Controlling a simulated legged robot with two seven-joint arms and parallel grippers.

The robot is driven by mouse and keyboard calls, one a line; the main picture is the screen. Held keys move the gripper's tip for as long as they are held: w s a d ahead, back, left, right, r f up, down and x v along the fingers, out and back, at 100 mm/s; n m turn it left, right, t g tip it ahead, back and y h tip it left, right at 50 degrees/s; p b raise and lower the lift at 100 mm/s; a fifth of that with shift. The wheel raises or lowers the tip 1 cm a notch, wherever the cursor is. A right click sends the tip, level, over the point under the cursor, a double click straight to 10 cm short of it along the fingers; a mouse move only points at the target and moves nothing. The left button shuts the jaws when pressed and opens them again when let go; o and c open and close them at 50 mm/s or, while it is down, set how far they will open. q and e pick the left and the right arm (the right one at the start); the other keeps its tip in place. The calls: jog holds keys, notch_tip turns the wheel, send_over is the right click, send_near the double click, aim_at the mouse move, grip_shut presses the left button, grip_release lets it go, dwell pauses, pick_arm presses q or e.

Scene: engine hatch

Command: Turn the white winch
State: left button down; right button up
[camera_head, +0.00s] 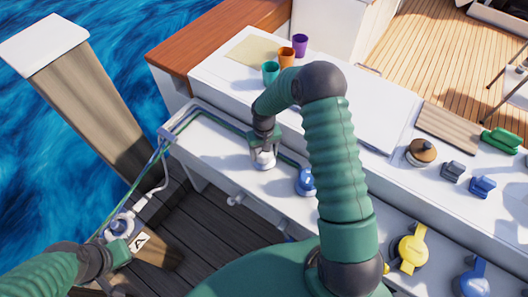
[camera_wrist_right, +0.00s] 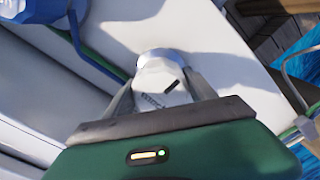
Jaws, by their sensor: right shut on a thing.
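The white winch (camera_head: 263,158) stands on the white ledge, with a grey base. In the right wrist view its white top (camera_wrist_right: 160,85) with a small dark slot sits between the two fingers. My right gripper (camera_head: 264,146) points down over the winch and is shut on it; its fingers (camera_wrist_right: 160,98) lie along both sides of the winch. My left gripper (camera_head: 132,238) is at the lower left, close to a round fitting with ropes on the dock; whether its fingers are open or shut does not show.
A blue winch (camera_head: 306,181) stands just right of the white winch. Teal (camera_head: 270,72), orange (camera_head: 287,57) and purple (camera_head: 301,45) cups stand behind. Yellow (camera_head: 410,249) and blue (camera_head: 473,283) fittings are at lower right. A wooden post (camera_head: 88,105) rises at left.

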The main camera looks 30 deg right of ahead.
jog(key=m+p, duration=0.1)
jog(key=m, duration=0.5)
jog(key=shift+a+f+m, duration=0.1)
jog(key=shift+a+m, duration=0.05)
jog(key=shift+m, duration=0.15)
dwell(0.4)
jog(key=o, duration=1.4)
jog(key=shift+w, duration=0.1)
notch_tip(320, 180, up, 17)
jog(key=shift+f+p, duration=0.15)
jog(key=shift+p, duration=0.55)
